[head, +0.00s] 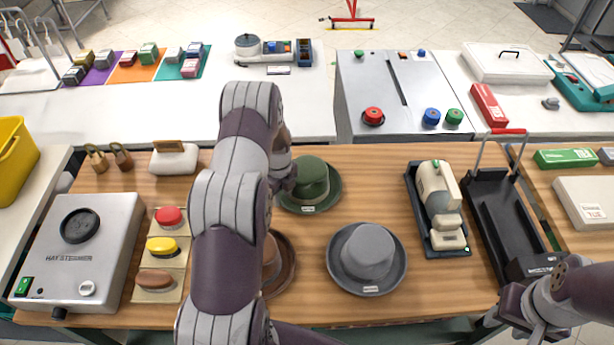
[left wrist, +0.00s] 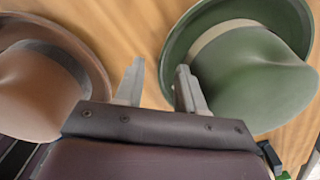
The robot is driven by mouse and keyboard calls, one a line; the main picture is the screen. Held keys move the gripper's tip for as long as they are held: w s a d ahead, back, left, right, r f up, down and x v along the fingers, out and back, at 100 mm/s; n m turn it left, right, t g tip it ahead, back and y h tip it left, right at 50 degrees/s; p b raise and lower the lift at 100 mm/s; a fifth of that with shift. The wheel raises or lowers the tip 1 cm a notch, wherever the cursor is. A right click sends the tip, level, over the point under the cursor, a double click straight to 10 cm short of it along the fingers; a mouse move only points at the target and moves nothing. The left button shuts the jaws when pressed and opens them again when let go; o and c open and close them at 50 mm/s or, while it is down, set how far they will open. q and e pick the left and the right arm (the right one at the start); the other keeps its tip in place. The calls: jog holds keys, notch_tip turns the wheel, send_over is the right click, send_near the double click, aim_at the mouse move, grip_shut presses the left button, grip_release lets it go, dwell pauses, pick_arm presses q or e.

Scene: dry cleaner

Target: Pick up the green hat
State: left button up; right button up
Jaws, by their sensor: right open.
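The green hat (head: 314,180) sits brim down on the wooden table, left of the table's middle, with a label on its front brim. In the left wrist view the green hat (left wrist: 250,75) fills the upper right. My left gripper (head: 287,172) is at the hat's left side, partly hidden behind my arm in the head view. In the left wrist view its fingers (left wrist: 160,72) are apart, with the right finger over the hat's brim edge. I cannot tell whether it touches. My right gripper (head: 520,318) is open at the lower right, far from the hat.
A brown hat (head: 284,262) is partly hidden by my left arm. A grey hat (head: 367,255) stands in front of the green hat. A tray with a cream device (head: 438,200) and a black stand (head: 500,220) are to the right. A hat steamer (head: 82,250) is at left.

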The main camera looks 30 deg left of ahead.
aim_at(282, 204)
pick_arm(q)
notch_tip(282, 204, down, 3)
jog(key=shift+s+d+r+p, duration=0.1)
jog(key=shift+r+p, duration=0.1)
jog(key=shift+p, duration=0.1)
jog(key=shift+f, duration=0.45)
jog(key=shift+r, duration=0.1)
grip_shut()
